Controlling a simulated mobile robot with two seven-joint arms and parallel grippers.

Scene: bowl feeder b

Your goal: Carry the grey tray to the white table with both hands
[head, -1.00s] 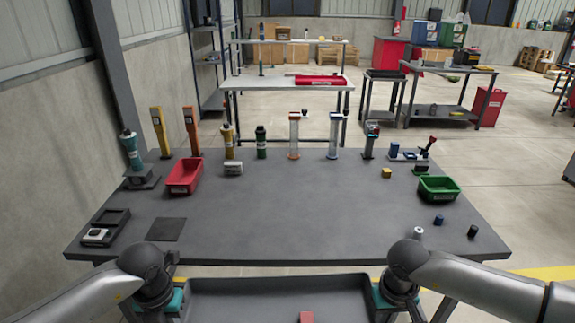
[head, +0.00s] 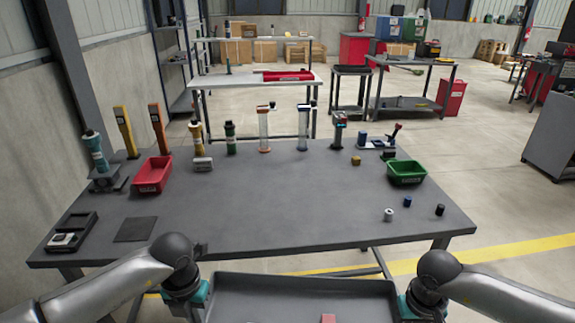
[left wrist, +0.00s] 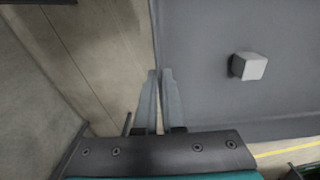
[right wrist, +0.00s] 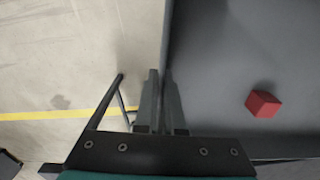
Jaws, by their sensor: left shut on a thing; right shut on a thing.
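The grey tray (head: 300,284) is at the bottom of the head view, partly cut off by the frame, just off the near edge of the dark table. A red block (head: 327,319) lies in it and also shows in the right wrist view (right wrist: 263,103). The left wrist view shows a white block (left wrist: 248,67) in the tray. My left gripper (left wrist: 158,82) is shut on one tray wall, and my right gripper (right wrist: 161,85) is shut on the opposite wall. A pale-topped table (head: 232,78), probably the white table, stands far back with a red case on it.
The dark table (head: 270,200) lies ahead, holding a red bin (head: 153,174), a green bin (head: 407,172) and several tools and small parts. Open floor (head: 490,200) with a yellow line is to the right. A grey cabinet (head: 553,125) stands at far right.

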